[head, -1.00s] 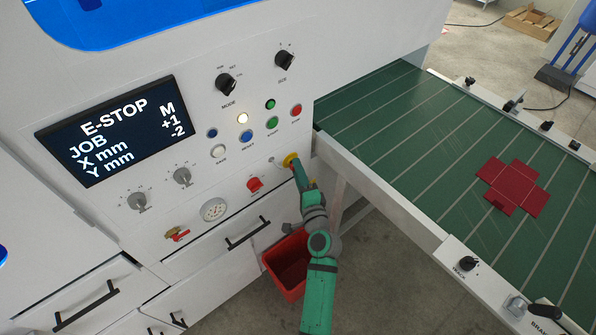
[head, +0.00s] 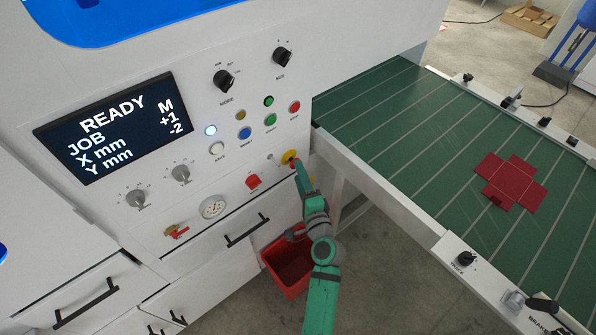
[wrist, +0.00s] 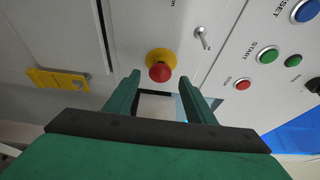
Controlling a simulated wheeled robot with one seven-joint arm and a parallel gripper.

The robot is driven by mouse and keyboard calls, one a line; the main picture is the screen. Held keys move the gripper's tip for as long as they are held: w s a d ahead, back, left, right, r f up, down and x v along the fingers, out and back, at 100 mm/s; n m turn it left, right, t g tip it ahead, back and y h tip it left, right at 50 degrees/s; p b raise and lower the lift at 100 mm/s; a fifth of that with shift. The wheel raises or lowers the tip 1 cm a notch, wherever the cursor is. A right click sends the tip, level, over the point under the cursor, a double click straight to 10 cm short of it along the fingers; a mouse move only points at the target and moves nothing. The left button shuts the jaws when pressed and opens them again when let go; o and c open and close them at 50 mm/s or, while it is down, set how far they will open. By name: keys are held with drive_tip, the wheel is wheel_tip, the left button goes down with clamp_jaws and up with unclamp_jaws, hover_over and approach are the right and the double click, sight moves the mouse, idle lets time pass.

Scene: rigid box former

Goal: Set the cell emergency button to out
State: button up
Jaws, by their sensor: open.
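The emergency button is a red mushroom knob on a yellow collar; it shows clear of the fingers in the wrist view (wrist: 160,70). In the head view the button (head: 291,158) is on the lower right of the white control panel, partly behind my arm. My gripper (wrist: 162,88) is open and empty, its two green fingers apart, with the red knob beyond and between their tips, not touched. The display (head: 105,125) reads READY, JOB, X mm and Y mm, with M, +1 and -2.
Beside the button is a small toggle switch (wrist: 203,36). A red knob (head: 253,182) and a gauge (head: 213,207) are lower left. The green conveyor (head: 400,130) with a flat red box blank (head: 511,181) lies right. A red bin (head: 288,268) stands below.

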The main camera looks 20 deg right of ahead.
drive_tip(key=s, duration=0.8)
drive_tip(key=shift+a, duration=0.25)
drive_tip(key=shift+d, duration=0.1)
drive_tip(key=s+a+f+n+g+h, duration=0.1)
drive_tip(key=s+a+f+n+g, duration=0.2)
drive_tip(key=s+a, duration=0.4)
drive_tip(key=s+a+f+n, duration=0.35)
drive_tip(key=s+f, duration=0.25)
drive_tip(key=s, duration=0.3)
drive_tip(key=s+a+r+n+y, duration=0.1)
drive_tip(key=s+a+r+n, duration=0.3)
drive_tip(key=s+n, duration=0.2)
drive_tip(key=s+a+r+n+y, duration=0.1)
drive_tip(key=s+a+r+n, duration=0.3)
drive_tip(key=s, duration=0.7)
drive_tip(key=shift+a+r+n, duration=0.35)
drive_tip(key=shift+r+n, duration=0.1)
drive_tip(key=shift+n, duration=0.6)
